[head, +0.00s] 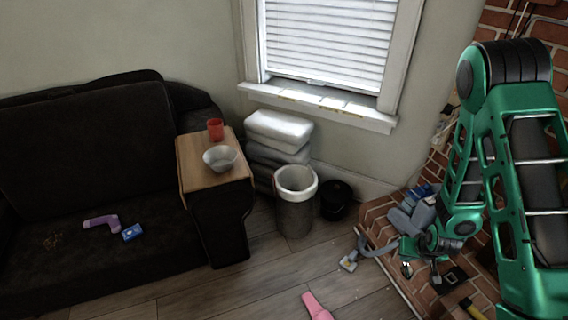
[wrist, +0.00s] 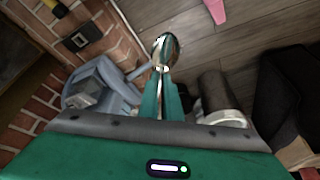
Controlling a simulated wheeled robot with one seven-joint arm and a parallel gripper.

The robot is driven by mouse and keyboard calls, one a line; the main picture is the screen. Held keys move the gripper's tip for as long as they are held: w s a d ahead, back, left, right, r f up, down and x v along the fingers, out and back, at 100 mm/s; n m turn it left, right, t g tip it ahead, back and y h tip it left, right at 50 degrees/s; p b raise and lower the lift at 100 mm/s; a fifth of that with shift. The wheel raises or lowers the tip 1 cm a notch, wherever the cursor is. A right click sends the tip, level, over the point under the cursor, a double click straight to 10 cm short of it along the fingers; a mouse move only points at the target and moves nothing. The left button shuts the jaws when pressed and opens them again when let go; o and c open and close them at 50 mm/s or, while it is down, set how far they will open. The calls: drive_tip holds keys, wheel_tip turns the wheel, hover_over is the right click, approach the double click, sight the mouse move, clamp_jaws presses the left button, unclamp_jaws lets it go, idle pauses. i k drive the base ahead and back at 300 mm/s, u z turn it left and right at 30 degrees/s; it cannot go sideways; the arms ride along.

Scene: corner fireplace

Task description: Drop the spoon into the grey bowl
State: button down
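The grey bowl (head: 220,158) stands upright on the wooden top (head: 190,165) of a side table by the sofa, in the head view. My gripper (head: 420,262) is at the lower right, over the brick hearth, far to the right of the bowl. In the wrist view, my gripper's green fingers (wrist: 161,98) are closed together on the shiny metal spoon (wrist: 166,48). The spoon's rounded end sticks out beyond the fingertips. Its handle is mostly hidden between the fingers. The bowl cannot be made out in the wrist view.
A red cup (head: 215,129) stands behind the bowl. A bin with a white rim (head: 295,205) and a black bucket (head: 337,198) stand between table and hearth. A grey-blue vacuum-like object (head: 413,216) lies by my gripper. A pink object (head: 316,306) lies on otherwise clear floor.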

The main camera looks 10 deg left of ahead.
sight(214, 162)
drive_tip(key=u, duration=1)
drive_tip(key=i, duration=0.55)
drive_tip(key=k, duration=0.5)
drive_tip(key=u, duration=0.1)
